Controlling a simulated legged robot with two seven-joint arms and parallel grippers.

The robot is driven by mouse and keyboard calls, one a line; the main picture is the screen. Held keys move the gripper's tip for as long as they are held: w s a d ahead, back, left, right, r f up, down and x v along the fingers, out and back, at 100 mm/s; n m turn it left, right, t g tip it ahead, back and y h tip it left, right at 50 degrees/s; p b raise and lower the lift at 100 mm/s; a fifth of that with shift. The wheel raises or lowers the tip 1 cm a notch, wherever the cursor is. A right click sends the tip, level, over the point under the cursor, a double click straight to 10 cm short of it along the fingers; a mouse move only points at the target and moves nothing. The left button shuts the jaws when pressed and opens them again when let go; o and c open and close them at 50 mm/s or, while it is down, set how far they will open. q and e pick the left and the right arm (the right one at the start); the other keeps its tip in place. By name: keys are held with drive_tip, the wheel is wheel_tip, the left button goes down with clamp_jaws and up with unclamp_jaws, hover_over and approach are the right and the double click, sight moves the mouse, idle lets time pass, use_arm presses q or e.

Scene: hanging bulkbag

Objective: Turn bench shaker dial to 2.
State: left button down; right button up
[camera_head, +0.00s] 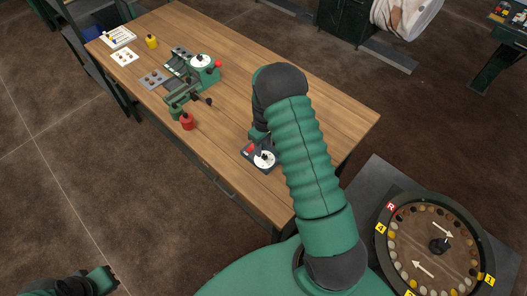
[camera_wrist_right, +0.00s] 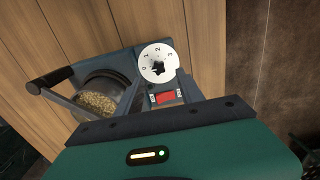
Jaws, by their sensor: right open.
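The bench shaker (camera_head: 250,158) stands on the wooden bench near its front edge, partly hidden behind my right arm. Its white dial (camera_head: 265,159) also shows in the right wrist view (camera_wrist_right: 149,55), with marks 0, 1, 2 and 3 around a black knob (camera_wrist_right: 157,68). I cannot tell which mark the knob points to. A red switch (camera_wrist_right: 165,97) sits beside the dial, and a jar of grains (camera_wrist_right: 98,100) is on the shaker. My right gripper (camera_head: 258,136) is open above the shaker, its fingertips mostly hidden. My left gripper (camera_head: 108,280) is low at the left, away from the bench.
On the bench (camera_head: 290,100) are a green machine (camera_head: 190,75), a red container (camera_head: 187,121), a yellow container (camera_head: 151,42) and small trays (camera_head: 125,57). A round dish of pieces (camera_head: 415,230) stands at the lower right. The bench's right end is clear.

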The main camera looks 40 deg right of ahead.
sight(265, 156)
drive_tip(key=f, duration=0.5)
drive_tip(key=shift+d+f+p, duration=0.25)
drive_tip(key=shift+d+p, duration=0.1)
drive_tip(key=shift+a, duration=0.1)
drive_tip(key=shift+a, duration=0.15)
drive_tip(key=shift+c, duration=1.3)
clamp_jaws()
